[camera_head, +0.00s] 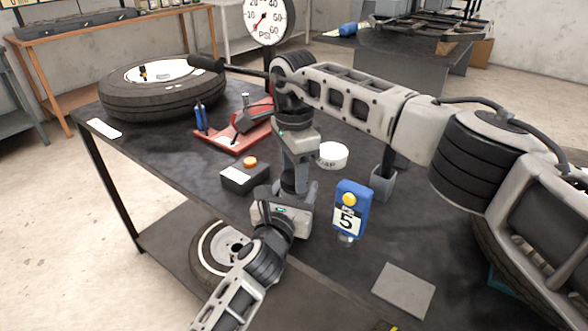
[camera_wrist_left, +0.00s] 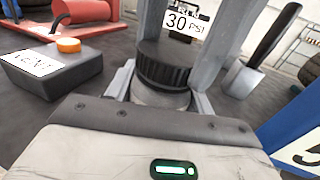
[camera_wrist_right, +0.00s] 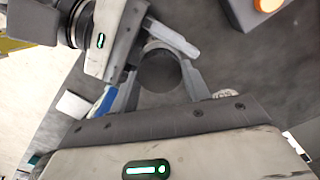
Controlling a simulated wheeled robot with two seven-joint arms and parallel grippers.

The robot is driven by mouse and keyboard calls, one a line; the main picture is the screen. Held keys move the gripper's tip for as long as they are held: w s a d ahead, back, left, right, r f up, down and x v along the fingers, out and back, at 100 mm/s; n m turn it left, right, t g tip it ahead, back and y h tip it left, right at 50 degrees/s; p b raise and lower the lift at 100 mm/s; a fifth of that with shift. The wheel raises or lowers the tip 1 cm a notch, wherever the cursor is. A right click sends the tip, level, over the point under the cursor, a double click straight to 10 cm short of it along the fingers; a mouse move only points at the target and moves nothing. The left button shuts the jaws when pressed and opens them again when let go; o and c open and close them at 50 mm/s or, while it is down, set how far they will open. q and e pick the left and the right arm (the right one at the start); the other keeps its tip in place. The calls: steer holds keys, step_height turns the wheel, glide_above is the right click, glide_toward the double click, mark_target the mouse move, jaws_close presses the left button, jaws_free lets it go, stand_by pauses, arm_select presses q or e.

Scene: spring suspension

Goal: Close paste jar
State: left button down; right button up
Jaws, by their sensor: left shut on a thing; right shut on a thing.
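The paste jar (camera_wrist_left: 160,97) is a grey round body in the left wrist view, standing between the fingers of my left gripper (camera_wrist_left: 160,95). A black ribbed lid (camera_wrist_left: 165,65) sits directly on top of it; I cannot tell how tight it is. My right gripper (camera_wrist_right: 160,80) comes down from above with its fingers on both sides of the lid, which shows as a dark disc in the right wrist view (camera_wrist_right: 160,70). In the head view, the right gripper (camera_head: 293,184) stands over the left gripper (camera_head: 288,208), and together they hide the jar.
A white round dish marked CAP (camera_head: 331,156) is just behind. A black box with an orange button (camera_head: 246,175) is left, and a blue tag marked 5 (camera_head: 351,208) is right. A red jack (camera_head: 240,130) and a tyre (camera_head: 160,95) lie farther back. A grey plate (camera_head: 404,291) lies in front.

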steer(key=m, duration=0.7)
steer(key=shift+m, duration=0.3)
arm_select(q)
steer(key=shift+f, duration=0.1)
arm_select(e)
steer(key=m, duration=1.8)
steer(key=o, duration=1.1)
steer(key=shift+r, duration=2.2)
